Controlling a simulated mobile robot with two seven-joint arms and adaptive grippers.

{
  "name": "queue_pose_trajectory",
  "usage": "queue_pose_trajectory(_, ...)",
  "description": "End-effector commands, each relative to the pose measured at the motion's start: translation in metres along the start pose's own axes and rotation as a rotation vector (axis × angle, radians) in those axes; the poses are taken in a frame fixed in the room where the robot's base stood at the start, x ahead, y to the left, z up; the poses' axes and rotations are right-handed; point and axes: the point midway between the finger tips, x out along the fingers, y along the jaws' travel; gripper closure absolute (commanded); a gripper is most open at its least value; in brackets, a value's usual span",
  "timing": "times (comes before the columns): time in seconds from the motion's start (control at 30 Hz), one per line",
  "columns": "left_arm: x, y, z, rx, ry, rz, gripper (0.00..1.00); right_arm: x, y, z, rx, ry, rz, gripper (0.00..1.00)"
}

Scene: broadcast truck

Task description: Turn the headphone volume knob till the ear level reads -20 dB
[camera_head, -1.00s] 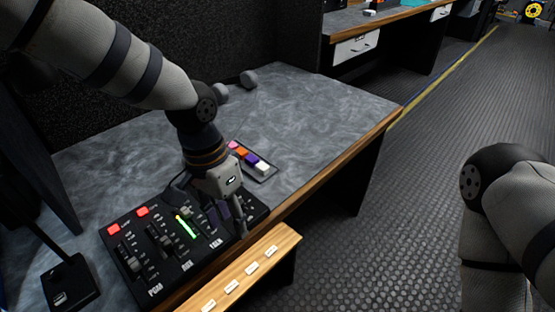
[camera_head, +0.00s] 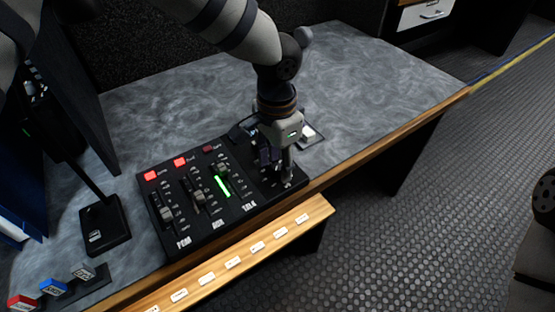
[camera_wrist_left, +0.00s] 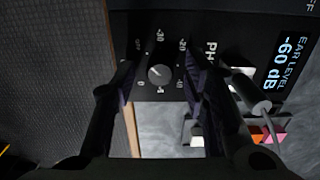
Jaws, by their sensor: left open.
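The headphone volume knob (camera_wrist_left: 160,73) is a small round dark dial with a light pointer, set in a scale with marks such as -30 and -20 in the left wrist view. The ear level display (camera_wrist_left: 287,62) beside it reads -60 dB. My left gripper (camera_wrist_left: 160,85) is open, with one finger on each side of the knob; contact cannot be told. In the head view my left gripper (camera_head: 274,165) points down over the right end of the black mixer panel (camera_head: 170,235) and hides the knob there.
The panel has several faders and a lit green meter (camera_head: 221,186). A wooden ledge (camera_head: 240,262) with white labels runs along the front. A dark stand (camera_head: 105,225) is left of the panel. The grey desktop (camera_head: 370,85) at right is clear.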

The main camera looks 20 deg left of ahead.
Motion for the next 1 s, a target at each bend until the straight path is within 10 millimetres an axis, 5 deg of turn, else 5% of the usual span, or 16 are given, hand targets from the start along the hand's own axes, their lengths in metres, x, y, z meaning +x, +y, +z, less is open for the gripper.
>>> queue_pose_trajectory(0.13,-0.001,0.000,0.000,0.000,0.000,-0.001,0.62,0.000,0.000,0.000,0.000,0.001,0.000,0.67)
queue_pose_trajectory(0.3,-0.001,0.000,0.000,0.000,0.000,-0.001,1.00,0.000,0.000,0.000,0.000,0.001,0.000,0.67)
queue_pose_trajectory(0.67,-0.002,-0.001,0.000,0.045,0.001,-0.003,1.00,-0.004,0.000,-0.002,0.000,0.009,0.000,0.67)
queue_pose_trajectory(1.0,-0.003,-0.001,0.000,0.261,0.001,-0.003,1.00,-0.014,-0.001,-0.007,0.000,0.038,-0.002,0.67)
